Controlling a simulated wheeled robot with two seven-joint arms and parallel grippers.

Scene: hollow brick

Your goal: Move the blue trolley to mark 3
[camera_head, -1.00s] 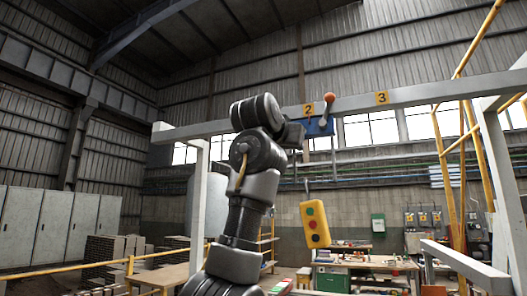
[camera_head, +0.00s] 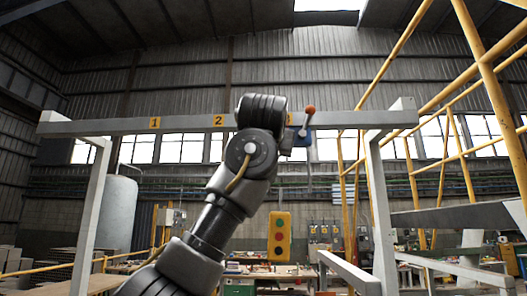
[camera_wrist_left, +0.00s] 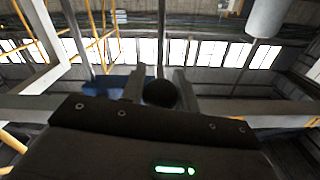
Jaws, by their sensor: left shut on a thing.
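The blue trolley (camera_head: 303,139) hangs on the grey overhead beam, with a pale lever and an orange knob (camera_head: 309,109) on it. It is just right of the partly hidden mark 3 (camera_head: 290,119). My left arm rises in front of the beam and hides part of the trolley and its own gripper in the head view. In the left wrist view my left gripper (camera_wrist_left: 160,88) is shut on a dark round knob (camera_wrist_left: 160,94). Blue trolley surface (camera_wrist_left: 103,84) shows beside the left finger. My right gripper is in no view.
The beam (camera_head: 100,127) carries mark 1 (camera_head: 155,123) and mark 2 (camera_head: 219,120) to the left. A yellow pendant box (camera_head: 280,236) with coloured buttons hangs below the trolley. Grey posts (camera_head: 381,205) hold up the beam; yellow rails stand at right.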

